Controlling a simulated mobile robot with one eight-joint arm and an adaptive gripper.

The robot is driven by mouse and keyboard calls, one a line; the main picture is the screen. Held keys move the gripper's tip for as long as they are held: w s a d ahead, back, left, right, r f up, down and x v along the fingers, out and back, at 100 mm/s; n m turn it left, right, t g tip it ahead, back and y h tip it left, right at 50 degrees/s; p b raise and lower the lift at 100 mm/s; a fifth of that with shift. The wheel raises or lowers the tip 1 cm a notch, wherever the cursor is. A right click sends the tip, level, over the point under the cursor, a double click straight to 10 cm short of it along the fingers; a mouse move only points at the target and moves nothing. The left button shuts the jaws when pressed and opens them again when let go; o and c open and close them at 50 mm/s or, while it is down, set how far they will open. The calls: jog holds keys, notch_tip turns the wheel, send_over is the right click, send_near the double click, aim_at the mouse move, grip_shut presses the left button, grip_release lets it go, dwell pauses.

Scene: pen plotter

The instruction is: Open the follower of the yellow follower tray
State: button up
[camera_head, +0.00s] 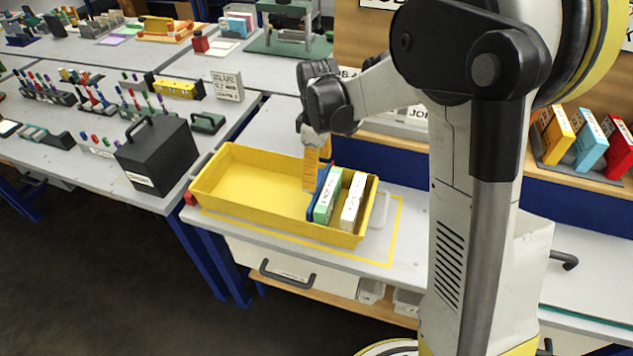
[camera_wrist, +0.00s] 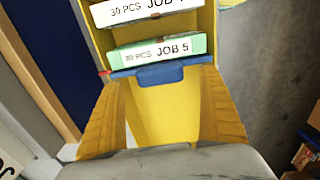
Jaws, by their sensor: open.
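The yellow follower tray (camera_head: 222,205) stands on the grey bench, long side towards the front. Its blue follower (camera_head: 320,190) stands upright across the tray, against a green JOB 5 box (camera_head: 328,196). A white box (camera_head: 352,201) stands to the right of the green one. My gripper (camera_head: 311,180) reaches down into the tray just left of the follower. In the wrist view, my gripper (camera_wrist: 162,82) has its yellow fingers spread, one on each side of the blue follower (camera_wrist: 148,76). Whether a finger touches the follower cannot be told.
The tray's left part is empty. A black box with a handle (camera_head: 157,157) stands on the neighbouring bench to the left. Yellow, blue and red boxes (camera_head: 590,145) stand in a rack on the right. A wooden panel and blue rail lie behind the tray.

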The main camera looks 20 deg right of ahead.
aim_at(318, 177)
jog(key=shift+f+b, duration=0.5)
jog(key=shift+f, duration=1.45)
jog(key=c, duration=1.4)
jog(key=w+a, duration=0.4)
jog(key=a, duration=0.2)
jog(key=w+a+p, duration=0.1)
jog(key=w+a, duration=0.4)
jog(key=a, duration=0.1)
jog(key=w+a+p, duration=0.1)
jog(key=w+a, duration=0.3)
jog(key=a, duration=0.2)
jog(key=shift+w+a, duration=0.25)
jog(key=shift+a, duration=0.05)
jog(key=o, duration=1.4)
notch_tip(318, 177, up, 12)
